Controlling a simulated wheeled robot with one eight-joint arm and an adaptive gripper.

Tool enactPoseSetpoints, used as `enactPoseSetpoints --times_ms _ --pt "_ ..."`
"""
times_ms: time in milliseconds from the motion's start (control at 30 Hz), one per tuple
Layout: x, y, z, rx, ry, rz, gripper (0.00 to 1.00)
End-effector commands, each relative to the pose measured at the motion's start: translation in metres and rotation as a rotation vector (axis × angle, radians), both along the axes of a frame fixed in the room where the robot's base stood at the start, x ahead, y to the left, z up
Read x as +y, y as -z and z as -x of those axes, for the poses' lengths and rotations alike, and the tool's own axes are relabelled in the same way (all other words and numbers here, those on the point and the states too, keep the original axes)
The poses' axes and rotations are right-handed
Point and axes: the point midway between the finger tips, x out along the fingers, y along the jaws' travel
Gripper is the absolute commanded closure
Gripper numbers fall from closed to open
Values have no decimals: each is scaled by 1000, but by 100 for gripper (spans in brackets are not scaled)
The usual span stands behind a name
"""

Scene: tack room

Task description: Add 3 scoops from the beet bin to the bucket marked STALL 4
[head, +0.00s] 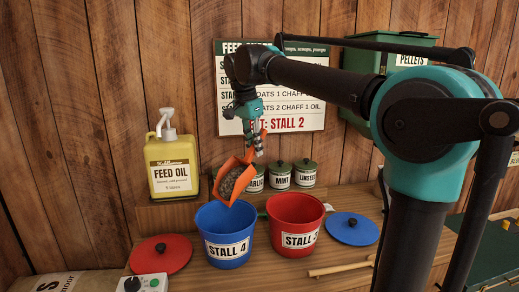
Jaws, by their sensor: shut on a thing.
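A blue bucket (226,249) labelled STALL 4 stands open on the wooden counter. My gripper (259,148) is shut on the handle of an orange scoop (246,163). The scoop is tilted downward just above the blue bucket, with dark grainy feed (230,180) in it near its lower lip. The inside bottom of the bucket is hidden. No bin labelled beet can be made out in this view.
A red bucket (296,242) with a STALL label stands right beside the blue one. A red lid (161,256) and a blue lid (353,229) lie either side. A feed oil bottle (173,176), several small jars (279,176) and a green pellets bin (397,57) stand behind.

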Motion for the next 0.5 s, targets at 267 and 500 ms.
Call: enactPoseSetpoints --times_ms 267,500 --pt "17 -9 15 -98 -6 104 100" --pt "29 -17 27 -181 -5 194 100"
